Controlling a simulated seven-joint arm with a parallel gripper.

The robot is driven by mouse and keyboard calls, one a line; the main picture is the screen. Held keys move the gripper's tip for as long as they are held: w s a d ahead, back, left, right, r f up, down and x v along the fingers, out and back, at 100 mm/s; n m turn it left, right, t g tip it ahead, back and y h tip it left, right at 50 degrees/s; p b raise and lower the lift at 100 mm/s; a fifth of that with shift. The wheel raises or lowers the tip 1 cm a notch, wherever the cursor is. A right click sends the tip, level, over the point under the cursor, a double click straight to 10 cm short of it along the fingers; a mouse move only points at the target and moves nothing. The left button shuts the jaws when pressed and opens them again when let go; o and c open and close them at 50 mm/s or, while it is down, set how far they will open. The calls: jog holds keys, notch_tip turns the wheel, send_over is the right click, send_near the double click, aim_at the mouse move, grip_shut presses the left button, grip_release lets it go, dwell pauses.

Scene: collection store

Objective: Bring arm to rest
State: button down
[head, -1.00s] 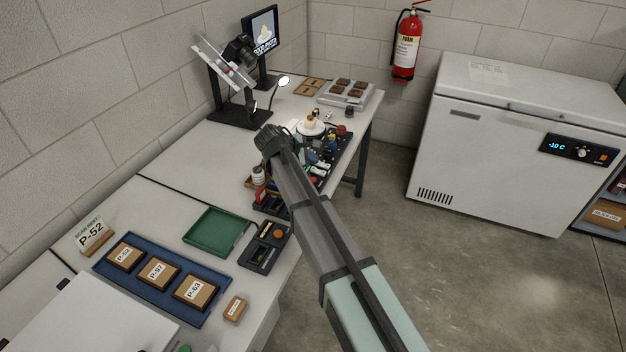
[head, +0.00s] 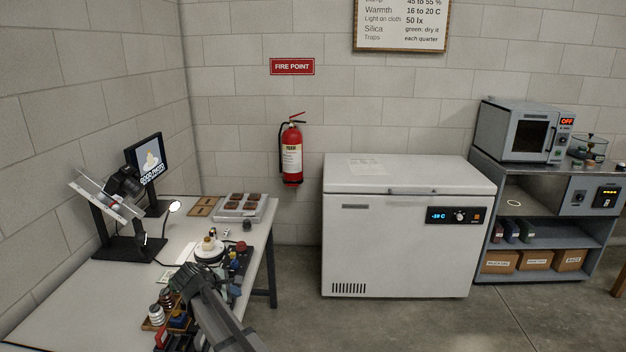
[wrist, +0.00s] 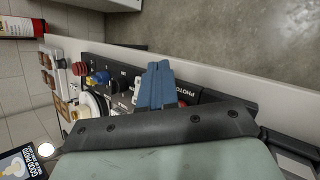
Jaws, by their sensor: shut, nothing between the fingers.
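My arm reaches in from the bottom of the head view, over the workbench (head: 105,297). My gripper (wrist: 158,72) shows in the wrist view as two blue-grey fingers held together, with nothing between them. It is above the dark tool board (wrist: 122,74) marked PHOTO, near its small knobs and parts. I cannot tell from the pictures how far above the board it is. In the head view the fingers are hidden behind my wrist.
A camera stand (head: 120,205) and a screen (head: 148,160) stand at the bench's back left. A tray of brown blocks (head: 240,207) sits at the far end. A white chest freezer (head: 395,240) stands to the right, with open floor before it.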

jog(key=s+d+f+m+g, duration=0.25)
jog(key=d+f, duration=0.25)
jog(key=d, duration=0.4)
jog(key=s+d+f+m+g, duration=0.1)
jog(key=d+f+m, duration=0.3)
jog(key=d, duration=0.5)
jog(key=s+d+f+m+g, duration=0.1)
jog(key=d+f+m, duration=0.3)
jog(key=d, duration=0.5)
jog(key=s+d+f+m+g+y, duration=0.1)
jog(key=s+d+f+m+y, duration=0.1)
jog(key=s+d+f+m, duration=0.45)
jog(key=s+d+f+m+g+y, duration=0.25)
jog(key=s+d, duration=0.45)
jog(key=d, duration=0.4)
jog(key=s+f+g, duration=0.3)
jog(key=s+f, duration=0.7)
jog(key=s, duration=0.5)
jog(key=s+f+g, duration=0.3)
jog(key=s+f, duration=0.7)
jog(key=s, duration=0.5)
jog(key=shift+s+m, duration=0.25)
jog(key=shift+m, duration=0.2)
jog(key=shift+h, duration=0.25)
